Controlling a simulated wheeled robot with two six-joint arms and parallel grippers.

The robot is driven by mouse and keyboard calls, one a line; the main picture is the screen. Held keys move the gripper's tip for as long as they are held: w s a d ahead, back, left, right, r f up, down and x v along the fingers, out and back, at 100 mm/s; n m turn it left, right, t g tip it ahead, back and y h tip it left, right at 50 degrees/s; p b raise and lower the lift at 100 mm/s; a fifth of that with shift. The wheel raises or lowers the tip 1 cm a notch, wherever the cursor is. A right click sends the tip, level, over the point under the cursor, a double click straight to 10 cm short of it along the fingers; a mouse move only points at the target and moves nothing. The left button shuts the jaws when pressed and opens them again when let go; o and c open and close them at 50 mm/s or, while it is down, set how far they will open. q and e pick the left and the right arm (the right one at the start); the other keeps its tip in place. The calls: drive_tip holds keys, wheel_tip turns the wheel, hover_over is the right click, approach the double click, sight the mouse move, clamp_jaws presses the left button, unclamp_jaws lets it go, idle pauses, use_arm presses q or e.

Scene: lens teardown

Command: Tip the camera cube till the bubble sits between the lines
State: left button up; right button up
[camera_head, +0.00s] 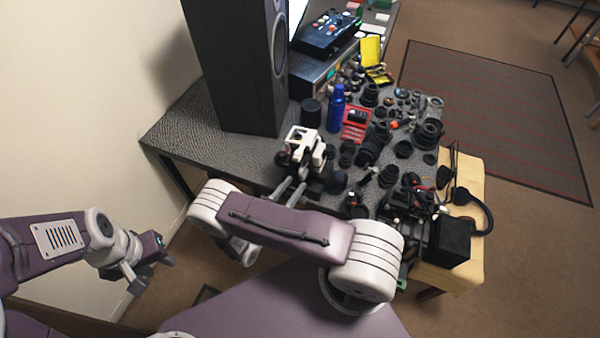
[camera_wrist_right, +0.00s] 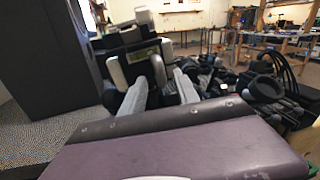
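The camera cube (camera_head: 305,145) is a white and black block on a dark mount near the table's front edge, beside the speaker. In the right wrist view the cube (camera_wrist_right: 130,35) shows a yellow-green strip, perhaps the level (camera_wrist_right: 143,52). Its bubble and lines are too small to make out. My right gripper (camera_head: 290,187) points at the cube's near side. In the wrist view its two grey fingers (camera_wrist_right: 162,85) stand apart, with a white upright piece between or just beyond their tips; contact is unclear. My left gripper (camera_head: 150,272) is open and empty, off the table at the left.
A tall black speaker (camera_head: 235,75) stands left of the cube. A blue bottle (camera_head: 336,110), a red tray (camera_head: 356,122), a yellow case (camera_head: 374,62) and many dark lens parts crowd the table to the right. Bare table (camera_head: 195,130) shows at the left.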

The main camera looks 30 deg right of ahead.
sight(303, 179)
drive_tip(key=p+x, duration=0.1)
drive_tip(key=x, duration=0.4)
drive_tip(key=shift+a, duration=0.1)
clamp_jaws()
drive_tip(key=shift+s+f, duration=0.1)
drive_tip(key=shift+s, duration=0.05)
idle(1.0)
drive_tip(key=shift+f, duration=0.1)
drive_tip(key=shift+f+m, duration=0.1)
drive_tip(key=shift+m, duration=0.4)
drive_tip(key=shift+s+d+m, duration=0.3)
drive_tip(key=shift+s+d, duration=0.25)
drive_tip(key=shift+c, duration=0.9)
unclamp_jaws()
drive_tip(key=shift+w+a, duration=0.1)
drive_tip(key=shift+a, duration=0.05)
drive_tip(key=shift+o, duration=0.9)
drive_tip(key=shift+w, duration=0.2)
